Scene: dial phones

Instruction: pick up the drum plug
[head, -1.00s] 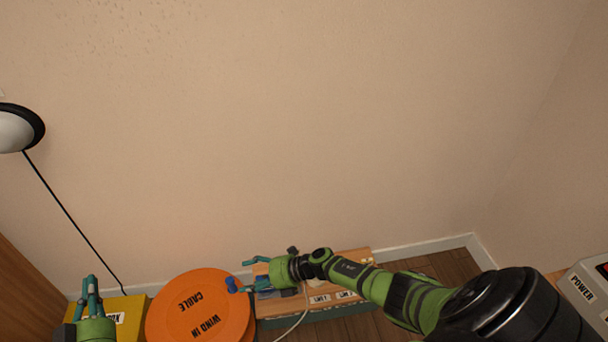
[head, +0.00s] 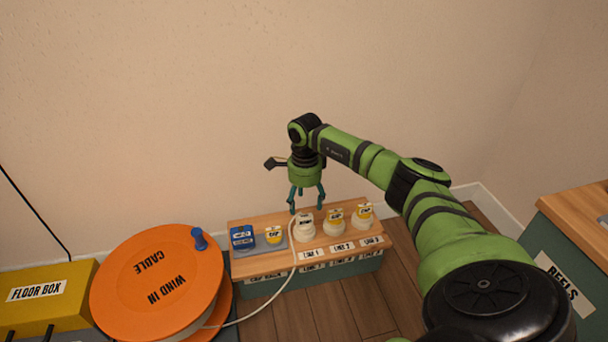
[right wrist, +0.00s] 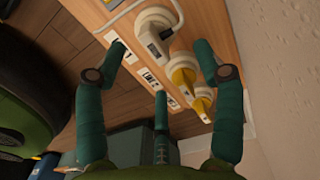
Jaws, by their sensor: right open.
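The drum plug (head: 305,232) is a white round plug with a small label, standing at the LINE 1 place on the wooden-topped bench. A white cable runs from it to the orange drum (head: 160,280). My right gripper (head: 306,208) points down, open and empty, just above and behind the plug. In the right wrist view the plug (right wrist: 153,32) shows ahead of the open fingers, apart from them, with the white cable beside it. My left gripper is not in view.
Yellow caps on white bases stand at LINE 2 (head: 335,221) and LINE 3 (head: 364,215), close right of the plug. A blue block (head: 242,239) and another yellow cap (head: 273,236) are to its left. A yellow floor box (head: 40,292) stands far left. The wall rises behind the bench.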

